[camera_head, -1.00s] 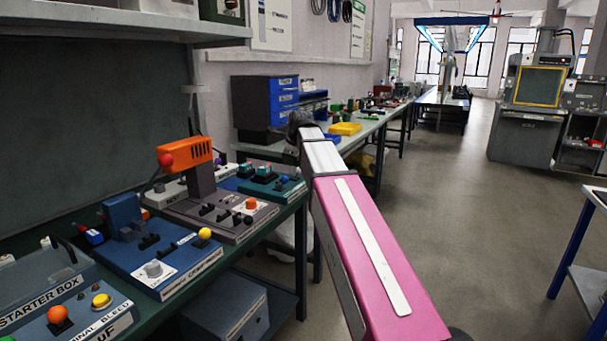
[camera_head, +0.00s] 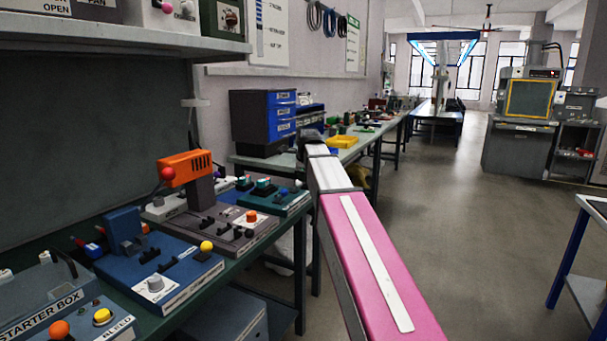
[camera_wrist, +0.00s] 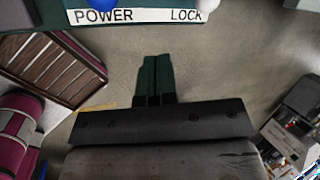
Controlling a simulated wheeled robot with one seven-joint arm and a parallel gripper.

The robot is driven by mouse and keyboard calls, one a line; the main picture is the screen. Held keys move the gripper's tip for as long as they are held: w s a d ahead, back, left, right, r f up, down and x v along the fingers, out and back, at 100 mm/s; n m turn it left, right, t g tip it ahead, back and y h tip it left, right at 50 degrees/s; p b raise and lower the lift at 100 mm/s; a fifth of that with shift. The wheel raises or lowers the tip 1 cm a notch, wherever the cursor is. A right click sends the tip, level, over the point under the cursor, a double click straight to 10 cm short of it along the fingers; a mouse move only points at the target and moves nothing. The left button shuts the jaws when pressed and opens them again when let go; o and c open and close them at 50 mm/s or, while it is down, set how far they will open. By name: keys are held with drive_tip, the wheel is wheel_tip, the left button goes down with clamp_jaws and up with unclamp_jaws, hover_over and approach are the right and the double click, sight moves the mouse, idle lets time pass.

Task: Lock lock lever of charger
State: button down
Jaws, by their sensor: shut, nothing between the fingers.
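In the wrist view, the edge of a teal unit (camera_wrist: 45,20) crosses the top, with a white label (camera_wrist: 135,16) reading POWER and LOCK. A blue knob (camera_wrist: 103,4) sits above POWER and a white knob (camera_wrist: 207,5) above LOCK, both cut by the frame edge. I cannot read the name charger. In the head view, a teal unit (camera_head: 287,206) with a blue knob (camera_head: 284,192) stands at the bench's far end, likely the same one. My gripper (camera_wrist: 155,62) is shut and empty, its dark fingers pointing toward the label, apart from it, over floor.
An orange-topped unit (camera_head: 188,168) and a blue unit (camera_head: 165,262) stand nearer on the bench, beside the starter box (camera_head: 45,305). A shelf (camera_head: 110,42) overhangs the bench. A blue drawer cabinet (camera_head: 262,120) stands beyond. The floor (camera_head: 450,230) to the right is clear.

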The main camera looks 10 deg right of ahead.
sight(298, 186)
drive_tip(key=x, duration=0.6)
drive_tip(key=shift+w, duration=2.05)
drive_tip(key=shift+w+a+r+g+h, duration=0.4)
drive_tip(key=shift+a+r+g+h, duration=0.1)
drive_tip(key=shift+g+h, duration=0.25)
